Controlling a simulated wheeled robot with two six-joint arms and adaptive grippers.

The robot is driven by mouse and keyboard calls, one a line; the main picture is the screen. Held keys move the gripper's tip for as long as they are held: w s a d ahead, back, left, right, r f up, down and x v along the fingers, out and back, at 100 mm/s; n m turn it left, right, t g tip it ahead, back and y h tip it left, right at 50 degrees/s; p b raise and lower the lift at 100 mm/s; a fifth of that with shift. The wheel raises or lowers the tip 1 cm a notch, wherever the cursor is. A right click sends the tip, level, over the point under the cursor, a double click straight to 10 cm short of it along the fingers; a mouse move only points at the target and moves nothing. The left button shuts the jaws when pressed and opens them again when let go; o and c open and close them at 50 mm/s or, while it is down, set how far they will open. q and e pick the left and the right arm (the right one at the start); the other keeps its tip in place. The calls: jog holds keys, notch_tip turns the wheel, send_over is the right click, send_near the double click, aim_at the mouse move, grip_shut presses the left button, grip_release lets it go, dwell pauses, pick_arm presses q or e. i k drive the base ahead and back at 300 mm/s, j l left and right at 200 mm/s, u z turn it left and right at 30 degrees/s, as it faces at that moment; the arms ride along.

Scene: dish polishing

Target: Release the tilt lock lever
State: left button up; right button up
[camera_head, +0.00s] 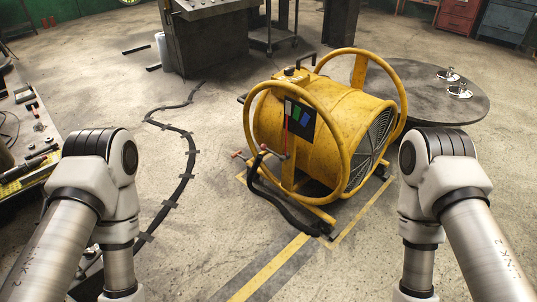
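A yellow drum-shaped blower (333,128) stands on the floor at centre right, inside two round yellow tube hoops. A small red-tipped handle (238,154) sticks out low on the left of the frame. I cannot tell which of these is the tilt lock lever. My two arms come in from the lower left and lower right. Both grippers are outside the picture, and neither arm touches the blower.
A black cable (189,160) is taped along the floor on the left. A round dark table (435,92) with shiny small items stands behind the blower. A grey machine cabinet (212,40) stands at the back. A cluttered workbench (25,125) is at left. The floor before the blower is open.

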aim_at(263, 147)
jog(key=i+l+z, duration=0.15)
jog(key=i+z, duration=0.3)
jog(key=i, duration=0.4)
jog(key=i+j+z, duration=0.1)
jog(key=i+z, duration=0.4)
jog(key=i, duration=0.3)
